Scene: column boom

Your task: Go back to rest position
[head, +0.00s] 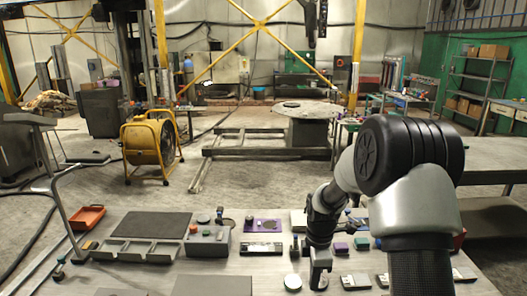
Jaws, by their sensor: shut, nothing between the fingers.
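My gripper (319,277) points down over the right half of the grey worktable (120,282) in the head view. Its fingers are shut with nothing held between them. My black and grey arm reaches in from the right and hides part of the table behind it. The fingertips are close to the table top; I cannot tell whether they touch it. A small pale disc (293,282) lies just left of the fingers, and a white-and-grey block (355,282) lies to their right.
An orange tray (87,217), a dark mat (152,225), a compartment tray (135,251) and a grey button box (207,243) are on the left. A yellow fan (150,147) stands on the floor beyond.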

